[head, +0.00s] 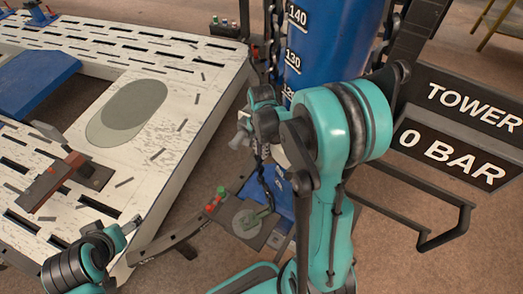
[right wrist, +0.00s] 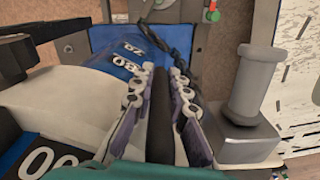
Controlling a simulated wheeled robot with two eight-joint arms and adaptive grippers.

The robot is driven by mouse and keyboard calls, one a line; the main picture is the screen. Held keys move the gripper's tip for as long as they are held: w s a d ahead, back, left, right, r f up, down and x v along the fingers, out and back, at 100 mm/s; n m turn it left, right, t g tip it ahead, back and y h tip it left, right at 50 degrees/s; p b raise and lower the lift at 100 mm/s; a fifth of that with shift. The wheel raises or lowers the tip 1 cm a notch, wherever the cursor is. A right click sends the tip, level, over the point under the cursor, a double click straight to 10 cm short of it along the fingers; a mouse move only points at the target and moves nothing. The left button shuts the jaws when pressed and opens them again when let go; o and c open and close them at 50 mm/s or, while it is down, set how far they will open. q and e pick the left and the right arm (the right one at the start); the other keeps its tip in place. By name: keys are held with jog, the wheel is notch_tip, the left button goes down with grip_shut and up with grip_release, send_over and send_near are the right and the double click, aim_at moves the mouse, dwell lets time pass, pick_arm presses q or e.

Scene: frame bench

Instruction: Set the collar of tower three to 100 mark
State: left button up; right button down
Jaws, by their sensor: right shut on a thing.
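Tower three's blue column (head: 325,50) stands at the upper middle of the head view, with white marks 120, 130 and 140 showing. The right wrist view shows lower marks, 70 and 80, on the blue column (right wrist: 110,55). My right gripper (right wrist: 160,100) is shut on a dark upright bar (right wrist: 160,130), its roller-studded fingers on either side. In the head view my right arm hides most of this grip (head: 265,145). A black plate ending in "00" (right wrist: 50,160) is at the lower left of the wrist view. My left arm shows at the lower left; its fingers are unclear.
A grey knob on a block (right wrist: 255,85) stands just right of my right gripper. A sign reading TOWER and 0 BAR (head: 455,150) and a black rail (head: 450,235) are at the right. A slotted white bench (head: 180,75) fills the left.

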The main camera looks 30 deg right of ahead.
jog(key=c, duration=1.5)
grip_release()
notch_tip(320, 180, up, 12)
